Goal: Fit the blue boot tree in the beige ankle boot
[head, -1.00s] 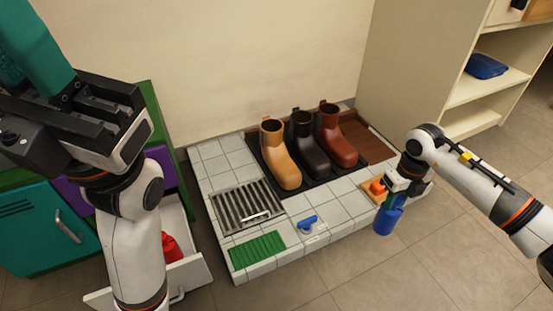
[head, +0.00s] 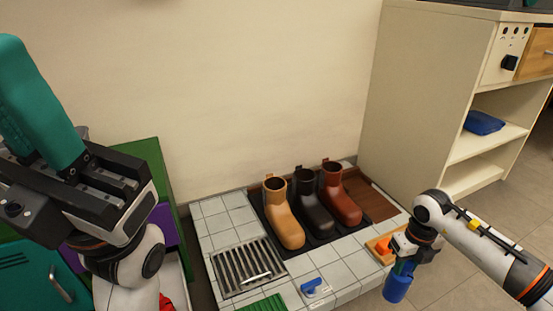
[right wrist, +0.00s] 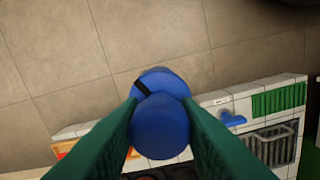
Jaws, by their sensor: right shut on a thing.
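The beige ankle boot (head: 284,223) stands upright on a dark mat, leftmost of three boots, its round top opening showing. My right gripper (head: 404,262) is at the front right, beside the tiled platform's edge and apart from the boots. It is shut on the blue boot tree (head: 396,288), which hangs below it. In the right wrist view the boot tree (right wrist: 162,125) sits between the green fingers, showing two rounded blue parts and a dark band. My left gripper (head: 45,105) is raised at the upper left, with its teal finger in view; I cannot tell its opening.
A black boot (head: 313,208) and a reddish-brown boot (head: 342,205) stand right of the beige one. A metal grate (head: 246,266), a green mat (head: 262,304) and a small blue item (head: 312,288) lie on the tiles. An orange item (head: 384,246) sits near my right gripper. A shelf unit (head: 430,110) stands behind right.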

